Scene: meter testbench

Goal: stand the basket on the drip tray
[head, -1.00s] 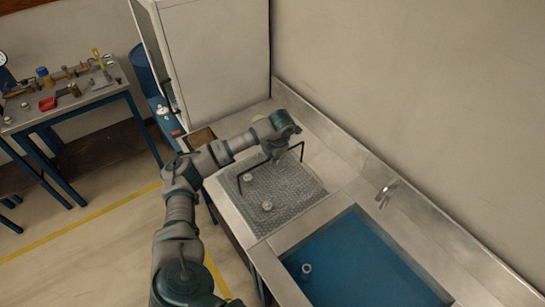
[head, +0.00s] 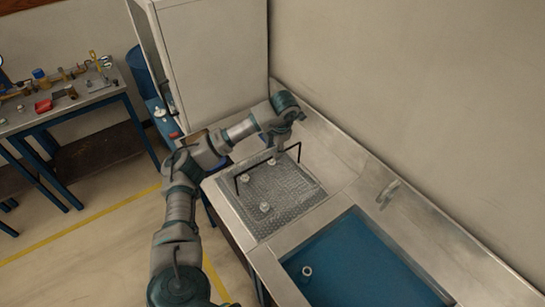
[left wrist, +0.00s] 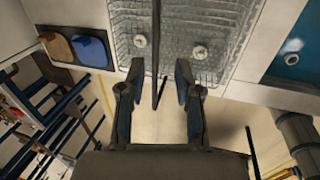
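The basket (head: 285,187) is a shallow grey mesh one with a black bar handle (head: 270,162) standing up over it. It sits level on the steel bench, left of the blue basin, with a few small pale round pieces in it. I cannot tell a separate drip tray from the surface around and under the basket. My left gripper (head: 279,149) is above the basket at the handle. In the left wrist view, the open fingers (left wrist: 159,80) stand either side of the handle (left wrist: 156,60), with gaps on both sides. My right gripper is not in view.
A blue basin (head: 355,262) with a small ring-shaped piece in it lies to the right, with a tap (head: 387,193) behind. A tall pale cabinet (head: 213,60) stands behind my left arm. A cluttered workbench (head: 85,108) is at far left.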

